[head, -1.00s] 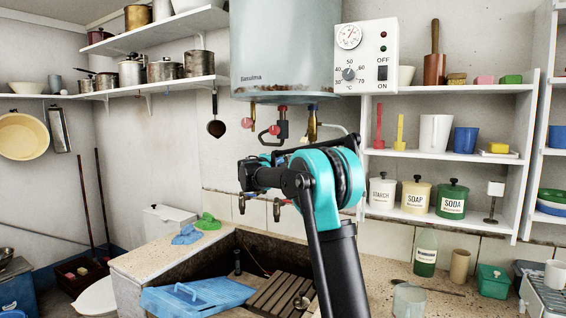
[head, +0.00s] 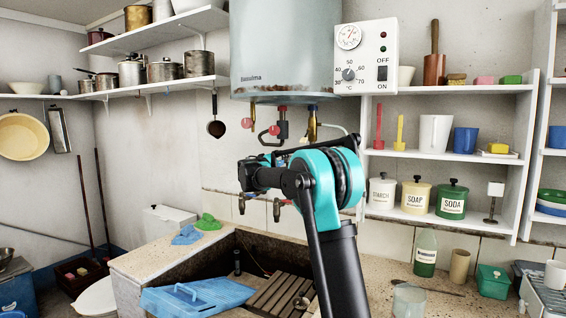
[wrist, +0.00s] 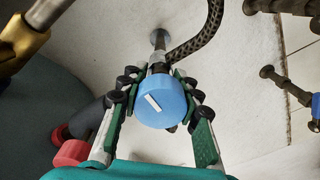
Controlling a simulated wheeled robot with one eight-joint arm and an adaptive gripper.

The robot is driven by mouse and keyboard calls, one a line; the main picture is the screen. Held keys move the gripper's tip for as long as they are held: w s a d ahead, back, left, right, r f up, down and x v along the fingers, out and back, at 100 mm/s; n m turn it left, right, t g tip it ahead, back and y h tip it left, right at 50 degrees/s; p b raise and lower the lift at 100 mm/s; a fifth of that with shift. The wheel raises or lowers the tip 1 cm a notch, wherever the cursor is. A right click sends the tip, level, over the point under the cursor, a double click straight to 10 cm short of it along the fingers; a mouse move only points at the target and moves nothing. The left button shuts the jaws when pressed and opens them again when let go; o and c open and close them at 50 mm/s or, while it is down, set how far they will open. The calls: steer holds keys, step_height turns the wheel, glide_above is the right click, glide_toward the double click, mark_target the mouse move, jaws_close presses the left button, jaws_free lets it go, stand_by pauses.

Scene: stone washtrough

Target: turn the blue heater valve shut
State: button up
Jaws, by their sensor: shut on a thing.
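The blue heater valve (wrist: 160,102) is a round knob with a short white mark that sits slanted across its face. It is on a pipe from the wall, in the middle of the wrist view. My gripper (wrist: 158,84) is shut on it, with one green-and-black finger at each side of the knob. In the head view my gripper (head: 248,177) is below the heater, and the blue valve is hidden behind my arm. The heater (head: 284,50) is a pale grey-blue tank on the wall.
A red handle (wrist: 72,151) and a brass fitting (wrist: 24,40) are close on the left in the wrist view. A dark braided hose (wrist: 198,40) runs just behind the valve. Below are the stone trough (head: 140,262) and taps (head: 277,210). Shelves (head: 440,155) stand at right.

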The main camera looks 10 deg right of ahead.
steer(key=shift+d, duration=0.15)
steer(key=o, duration=1.2)
steer(key=shift+s, duration=0.1)
steer(key=v, duration=1.2)
steer(key=shift+r, duration=0.1)
